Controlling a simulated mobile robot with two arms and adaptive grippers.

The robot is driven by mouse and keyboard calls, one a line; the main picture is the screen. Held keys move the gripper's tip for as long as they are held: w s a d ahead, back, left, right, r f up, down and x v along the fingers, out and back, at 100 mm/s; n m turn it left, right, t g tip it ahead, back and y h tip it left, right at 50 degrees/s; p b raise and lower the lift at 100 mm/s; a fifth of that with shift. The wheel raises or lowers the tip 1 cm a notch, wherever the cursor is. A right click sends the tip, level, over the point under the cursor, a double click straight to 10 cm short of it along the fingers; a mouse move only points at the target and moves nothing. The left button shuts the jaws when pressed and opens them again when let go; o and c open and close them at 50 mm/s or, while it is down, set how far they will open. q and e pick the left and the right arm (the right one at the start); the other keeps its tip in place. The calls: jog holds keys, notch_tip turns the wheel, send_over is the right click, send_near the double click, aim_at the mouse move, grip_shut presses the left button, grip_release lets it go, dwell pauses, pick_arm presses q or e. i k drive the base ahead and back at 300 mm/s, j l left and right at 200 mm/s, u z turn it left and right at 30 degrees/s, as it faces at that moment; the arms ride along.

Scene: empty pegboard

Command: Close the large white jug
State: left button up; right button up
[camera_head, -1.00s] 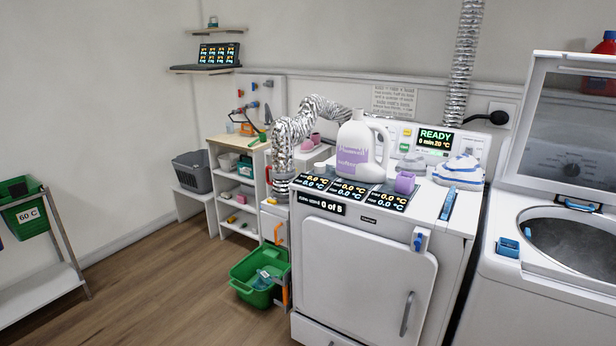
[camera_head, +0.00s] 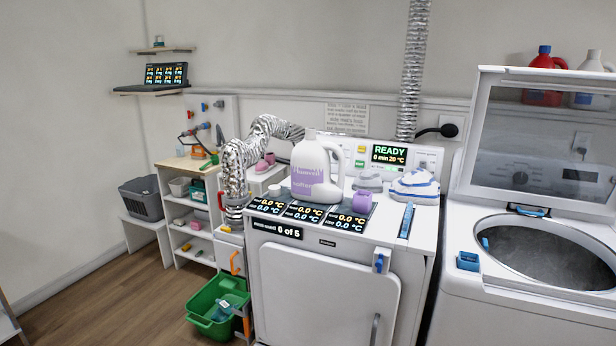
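The large white jug (camera_head: 307,160) stands upright on top of the white dryer, with a side handle and a purple-and-white label. Its top is too small to tell clearly whether a cap sits on it. A small white round piece (camera_head: 275,190), which looks like a cap, lies on the dryer top left of the jug. A purple cup-like piece (camera_head: 362,201) stands to the right in front of the jug. Neither of my grippers is in view.
An open washer (camera_head: 470,300) stands right. A green basket (camera_head: 218,312) sits on the floor; floor at left is clear.

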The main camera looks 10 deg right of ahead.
aim_at(311, 180)
jog(key=i+j+z, duration=0.25)
jog(key=i+j, duration=0.15)
jog(key=i, duration=0.15)
jog(key=i+j+z, duration=0.25)
jog(key=i+j, duration=0.25)
jog(key=i+j+z, duration=0.25)
jog(key=i+j, duration=0.2)
jog(key=i+j+z, duration=0.25)
jog(key=i+j, duration=0.15)
jog(key=j, duration=0.4)
